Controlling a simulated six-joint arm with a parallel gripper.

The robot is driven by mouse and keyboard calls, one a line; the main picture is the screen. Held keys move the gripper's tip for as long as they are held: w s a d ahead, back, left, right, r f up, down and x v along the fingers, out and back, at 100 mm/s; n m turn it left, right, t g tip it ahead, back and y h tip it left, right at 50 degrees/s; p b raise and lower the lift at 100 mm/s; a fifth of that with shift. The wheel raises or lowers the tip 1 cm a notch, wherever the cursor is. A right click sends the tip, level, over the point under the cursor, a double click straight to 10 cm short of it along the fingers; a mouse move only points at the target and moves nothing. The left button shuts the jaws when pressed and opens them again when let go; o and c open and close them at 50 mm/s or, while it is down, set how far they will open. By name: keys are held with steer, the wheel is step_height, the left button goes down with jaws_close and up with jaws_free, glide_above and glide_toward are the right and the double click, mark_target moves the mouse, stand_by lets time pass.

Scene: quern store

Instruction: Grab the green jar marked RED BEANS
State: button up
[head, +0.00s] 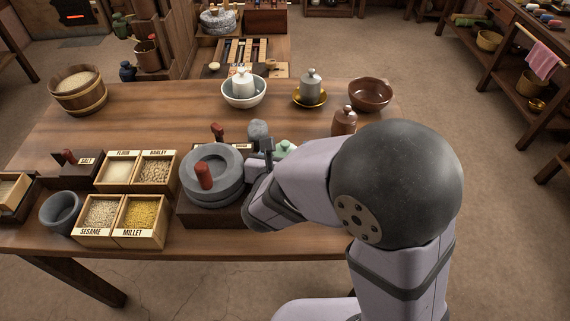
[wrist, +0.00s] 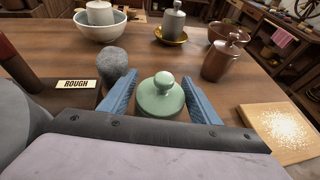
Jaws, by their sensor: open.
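A green lidded jar (wrist: 160,100) with a round knob stands upright on the table in the wrist view. Its lower part is hidden by my gripper body, and no marking on it can be read. My gripper (wrist: 161,80) is open, with one blue finger on each side of the jar. I cannot tell whether either finger touches it. In the head view, only the top of the green jar (head: 286,147) shows behind my arm.
A grey stone pestle-like piece (wrist: 112,66) stands close to the left finger. A brown jar (wrist: 221,60) stands behind right, and a floury board (wrist: 258,112) lies right. Farther back are a grey jar (head: 311,86) on a yellow saucer and a white jar (head: 242,82) in a bowl.

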steer(key=shift+w+d+f, duration=0.1)
steer(key=shift+w, duration=0.25)
steer(key=c, duration=1.1)
step_height(320, 180, up, 10)
steer(key=p, duration=0.3)
